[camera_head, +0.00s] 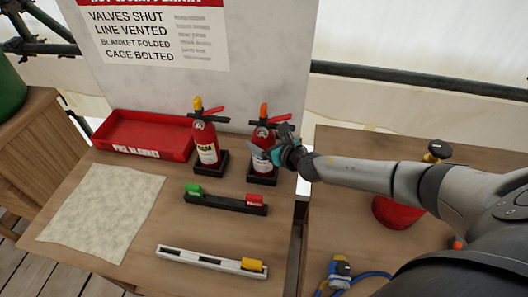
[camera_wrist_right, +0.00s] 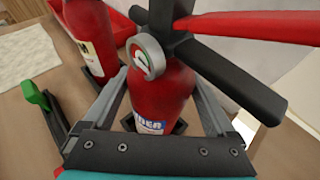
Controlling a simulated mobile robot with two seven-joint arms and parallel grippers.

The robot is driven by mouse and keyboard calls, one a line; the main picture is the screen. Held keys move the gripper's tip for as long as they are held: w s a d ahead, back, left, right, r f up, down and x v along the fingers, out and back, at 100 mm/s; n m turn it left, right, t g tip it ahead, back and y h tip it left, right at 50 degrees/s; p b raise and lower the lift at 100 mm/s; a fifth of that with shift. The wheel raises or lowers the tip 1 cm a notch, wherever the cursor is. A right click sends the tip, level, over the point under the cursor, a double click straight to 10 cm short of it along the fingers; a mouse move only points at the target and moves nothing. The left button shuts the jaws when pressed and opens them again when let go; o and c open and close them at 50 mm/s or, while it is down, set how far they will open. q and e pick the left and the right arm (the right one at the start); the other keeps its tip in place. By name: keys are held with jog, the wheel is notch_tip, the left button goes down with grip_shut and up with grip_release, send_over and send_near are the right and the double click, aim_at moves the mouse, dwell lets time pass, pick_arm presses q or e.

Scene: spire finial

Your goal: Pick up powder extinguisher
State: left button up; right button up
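The powder extinguisher (camera_head: 262,137) is the right one of two red extinguishers and stands upright in a black holder (camera_head: 262,180) on the table. In the right wrist view the powder extinguisher (camera_wrist_right: 163,92) shows a blue and white label ending in "DER", a round gauge and a black and red handle. My right gripper (camera_head: 275,154) is at its body from the right. In the wrist view the right gripper's fingers (camera_wrist_right: 162,100) lie on either side of the body, with small gaps seeming to show; the fingers look open. My left gripper is not in view.
A second red extinguisher (camera_head: 206,143) stands close at left. A red tray (camera_head: 145,136) is behind, a pale blanket (camera_head: 100,210) at left. A black rail (camera_head: 226,202) and a white rail (camera_head: 205,260) lie in front. A white sign board (camera_head: 270,60) stands behind.

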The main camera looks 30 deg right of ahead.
grip_shut()
jog(key=shift+w+r, duration=0.15)
jog(key=shift+r, duration=0.05)
dwell(0.6)
